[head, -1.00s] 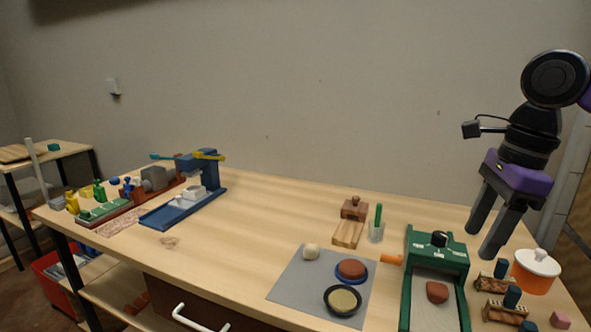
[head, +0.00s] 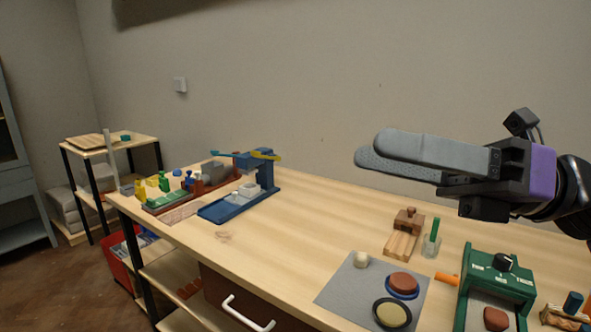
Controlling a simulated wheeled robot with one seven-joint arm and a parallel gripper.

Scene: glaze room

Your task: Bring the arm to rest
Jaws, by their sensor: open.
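My gripper (head: 368,149) is in the right half of the head view, raised well above the workbench (head: 290,232). Its two long grey fingers point left, and one partly overlaps the other in this view. The jaws are open and nothing shows between them. The purple and black wrist lies at the right edge, with the rest of my arm out of frame. The gripper touches nothing that I can see.
Below stand a wooden block press (head: 404,236), a green machine (head: 497,279) and a grey mat (head: 345,284) with a red-brown disc (head: 403,281). A blue press (head: 240,203) stands farther left. The bench's middle is mostly clear.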

